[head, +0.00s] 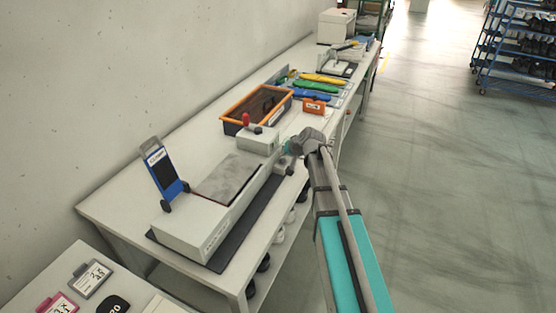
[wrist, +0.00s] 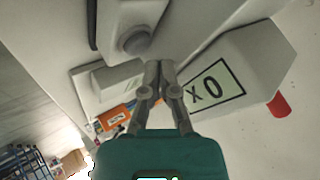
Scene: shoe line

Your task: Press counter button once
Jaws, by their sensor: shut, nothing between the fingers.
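In the wrist view a round grey button (wrist: 135,39) sits on a pale housing, above and left of my fingertips. My gripper (wrist: 158,66) is shut and empty, its fingertips close together. There appears to be a gap between the tips and the button, but the exact distance is unclear. A counter box with a pale green display (wrist: 214,88) reading "X 0" lies right of the fingers. In the head view my gripper (head: 287,149) is beside the white counter box (head: 258,141), at the machine's far end; the button cannot be made out clearly there.
The long white machine (head: 190,228) rests on a dark mat. Behind are an orange-rimmed crate (head: 225,120), an orange box (head: 313,107) and coloured tools. A blue holder (head: 163,173) stands at left. The aisle at right is clear.

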